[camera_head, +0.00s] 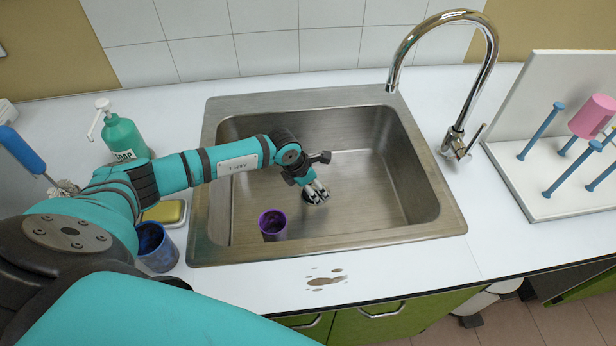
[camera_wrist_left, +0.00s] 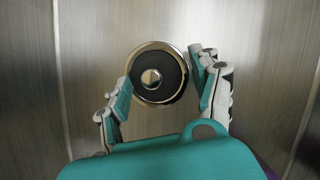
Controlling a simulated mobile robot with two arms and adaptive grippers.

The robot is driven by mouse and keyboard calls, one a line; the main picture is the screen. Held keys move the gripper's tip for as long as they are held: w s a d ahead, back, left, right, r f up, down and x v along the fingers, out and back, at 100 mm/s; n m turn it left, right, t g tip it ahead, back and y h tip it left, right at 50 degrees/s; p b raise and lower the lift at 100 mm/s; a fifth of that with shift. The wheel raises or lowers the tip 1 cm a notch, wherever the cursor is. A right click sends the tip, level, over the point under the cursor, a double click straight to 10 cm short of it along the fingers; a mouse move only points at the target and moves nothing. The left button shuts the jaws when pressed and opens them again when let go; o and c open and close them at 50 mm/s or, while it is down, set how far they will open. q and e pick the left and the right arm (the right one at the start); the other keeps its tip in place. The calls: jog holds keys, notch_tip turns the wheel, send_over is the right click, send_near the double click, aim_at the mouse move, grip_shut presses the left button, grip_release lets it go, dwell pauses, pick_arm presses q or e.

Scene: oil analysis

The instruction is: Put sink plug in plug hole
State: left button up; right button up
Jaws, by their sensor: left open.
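A round fitting with a shiny metal rim (camera_wrist_left: 137,90), a dark ring and a shiny round centre shows on the sink floor in the left wrist view. It looks like the sink plug (camera_wrist_left: 168,62) in the plug hole, but I cannot tell whether it is fully seated. My left gripper (camera_head: 317,195) reaches down into the steel sink (camera_head: 385,190). In the left wrist view its open fingers (camera_wrist_left: 163,78) stand on either side of the fitting, with no clear grip on it. In the head view the gripper hides most of the fitting. My right gripper is not in view.
A purple cup (camera_head: 273,226) stands in the sink at front left. A chrome tap (camera_head: 455,140) rises at the back right. A soap bottle (camera_head: 124,138), a sponge (camera_head: 165,212) and a blue cup (camera_head: 156,248) stand left of the sink. A drying rack (camera_head: 530,165) stands at right.

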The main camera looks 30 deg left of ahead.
pick_arm(q)
jog(key=v, duration=1.1)
jog(key=shift+b, duration=0.3)
